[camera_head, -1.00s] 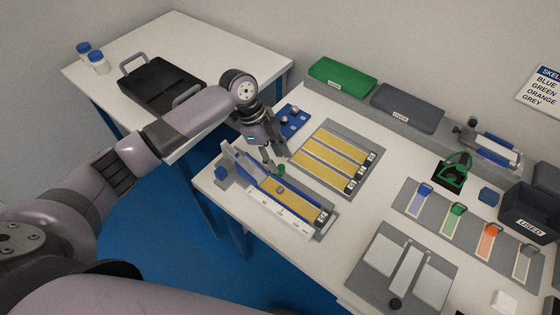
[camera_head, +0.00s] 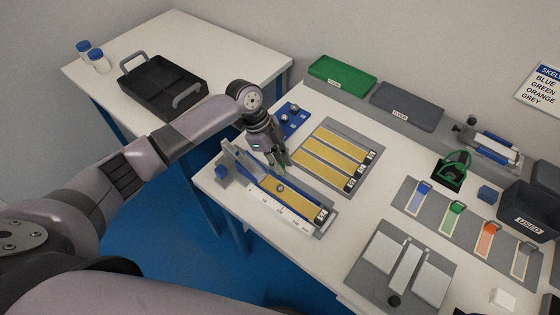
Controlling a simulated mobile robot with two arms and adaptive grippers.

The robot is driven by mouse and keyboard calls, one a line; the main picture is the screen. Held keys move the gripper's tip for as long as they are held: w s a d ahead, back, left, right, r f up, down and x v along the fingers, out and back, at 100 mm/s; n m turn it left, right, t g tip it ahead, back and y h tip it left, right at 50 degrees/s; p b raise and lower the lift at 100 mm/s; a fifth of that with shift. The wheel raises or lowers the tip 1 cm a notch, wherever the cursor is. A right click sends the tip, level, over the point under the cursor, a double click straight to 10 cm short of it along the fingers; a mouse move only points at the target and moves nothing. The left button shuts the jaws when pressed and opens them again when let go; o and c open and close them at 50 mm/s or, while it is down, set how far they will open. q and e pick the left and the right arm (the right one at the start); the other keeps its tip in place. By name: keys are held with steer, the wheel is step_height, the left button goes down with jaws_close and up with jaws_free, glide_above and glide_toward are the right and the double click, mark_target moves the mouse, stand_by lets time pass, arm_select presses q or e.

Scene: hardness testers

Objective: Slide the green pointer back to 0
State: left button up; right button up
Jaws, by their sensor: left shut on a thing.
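The tester (camera_head: 231,158) stands at the near left of the white table, with a yellow strip (camera_head: 300,203) and a white ruler scale (camera_head: 276,212) along its front. My left gripper (camera_head: 281,164) reaches down behind the strip, at the tester's blue rail. Its fingers are shut on the green pointer, which they mostly hide. I cannot read the scale figures or the pointer's exact position. My right gripper is not in view.
A grey mat with several yellow strips (camera_head: 335,150) lies close behind the gripper. A blue block (camera_head: 291,120) with small knobs is behind the wrist. A grey plate fixture (camera_head: 368,272) and a mat with coloured tags (camera_head: 475,237) lie to the right.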

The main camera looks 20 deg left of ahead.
arm_select(q)
jaws_close()
steer(key=shift+w+a, duration=0.3)
steer(key=shift+a, duration=0.45)
steer(key=shift+w+a, duration=0.25)
steer(key=shift+a, duration=0.5)
steer(key=o, duration=0.7)
jaws_free()
steer(key=shift+r, duration=0.1)
steer(key=v, duration=1.2)
steer(key=shift+d, duration=0.1)
steer(key=shift+s, duration=0.1)
